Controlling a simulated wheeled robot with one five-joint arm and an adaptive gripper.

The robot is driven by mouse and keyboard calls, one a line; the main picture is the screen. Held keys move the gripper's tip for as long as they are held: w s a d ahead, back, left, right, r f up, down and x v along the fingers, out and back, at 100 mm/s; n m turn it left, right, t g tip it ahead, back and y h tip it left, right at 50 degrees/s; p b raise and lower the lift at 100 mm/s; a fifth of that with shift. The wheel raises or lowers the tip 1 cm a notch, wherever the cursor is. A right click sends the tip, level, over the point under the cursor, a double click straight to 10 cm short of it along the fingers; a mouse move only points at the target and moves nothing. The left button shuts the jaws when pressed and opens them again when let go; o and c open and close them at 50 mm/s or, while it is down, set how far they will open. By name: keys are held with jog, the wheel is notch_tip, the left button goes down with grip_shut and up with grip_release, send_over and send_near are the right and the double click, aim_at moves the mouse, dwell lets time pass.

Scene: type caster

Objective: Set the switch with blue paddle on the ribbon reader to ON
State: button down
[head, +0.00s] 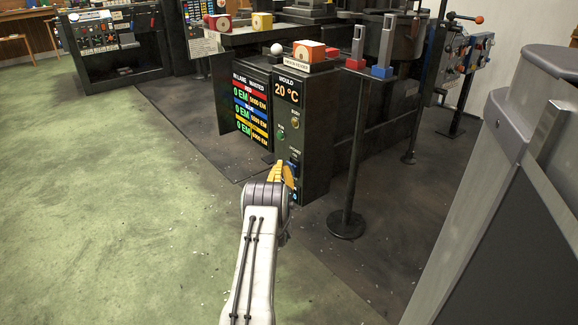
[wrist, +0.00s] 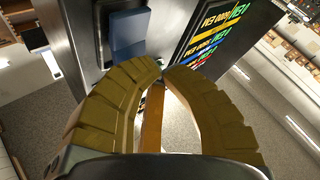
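The blue paddle (wrist: 129,32) stands out from a dark panel in the wrist view, just beyond and left of my fingertips. In the head view the blue paddle (head: 293,167) shows low on a dark column with a "MOULD 20 °C" display (head: 287,91), partly behind my gripper. Its ON and OFF marks are not readable, so I cannot tell its setting. My gripper (wrist: 163,69) has yellow ribbed fingers bowed outward with the tips together, and nothing shows held. In the head view my gripper (head: 287,172) is close in front of the column; contact is not visible.
A lit colour-row screen (head: 250,107) is left of the column. Green and yellowish buttons (head: 294,123) sit above the paddle. An orange-and-white box (head: 309,51) and white ball (head: 276,49) are on top. A post stand (head: 346,222) stands right. Floor at left is clear.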

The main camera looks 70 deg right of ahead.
jog(key=shift+w+a+f, duration=0.15)
jog(key=shift+a, duration=0.15)
dwell(0.8)
